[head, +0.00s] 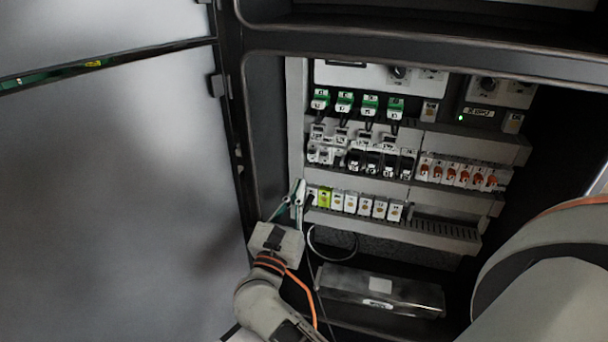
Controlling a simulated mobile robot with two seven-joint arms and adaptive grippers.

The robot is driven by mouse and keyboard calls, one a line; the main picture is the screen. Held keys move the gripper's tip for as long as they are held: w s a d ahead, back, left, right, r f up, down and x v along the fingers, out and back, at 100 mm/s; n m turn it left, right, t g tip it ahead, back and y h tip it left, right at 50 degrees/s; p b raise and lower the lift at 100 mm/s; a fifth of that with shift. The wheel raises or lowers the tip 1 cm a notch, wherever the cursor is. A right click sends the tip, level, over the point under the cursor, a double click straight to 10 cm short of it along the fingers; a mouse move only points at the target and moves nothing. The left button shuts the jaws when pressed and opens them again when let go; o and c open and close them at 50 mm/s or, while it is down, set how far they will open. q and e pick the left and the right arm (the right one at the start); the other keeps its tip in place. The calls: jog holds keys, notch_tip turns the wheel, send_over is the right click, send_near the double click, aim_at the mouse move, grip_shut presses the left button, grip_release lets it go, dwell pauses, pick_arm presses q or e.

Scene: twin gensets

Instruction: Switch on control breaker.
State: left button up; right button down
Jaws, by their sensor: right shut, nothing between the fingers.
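An open cabinet holds rows of breakers and modules. The upper row has green-topped modules (369,103). The middle row has breakers with black fronts (372,163) and a group with orange parts (464,176) to the right. The lower row has white modules (365,206) and a yellow-green one (324,197) near its left end. I cannot read which one is the control breaker. My right gripper (299,191) is shut and empty, its fingertips at the left end of the lower row. I cannot tell whether they touch anything. My left gripper is not in view.
A large grey door (110,190) stands at the left, with the dark cabinet frame (236,130) beside it. A grey box (380,291) with a white label lies below the rows. A slotted duct (445,231) runs right of the lower row. A green light shows on a device (479,112) at upper right.

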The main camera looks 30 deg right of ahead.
jog(key=shift+v, duration=2.6)
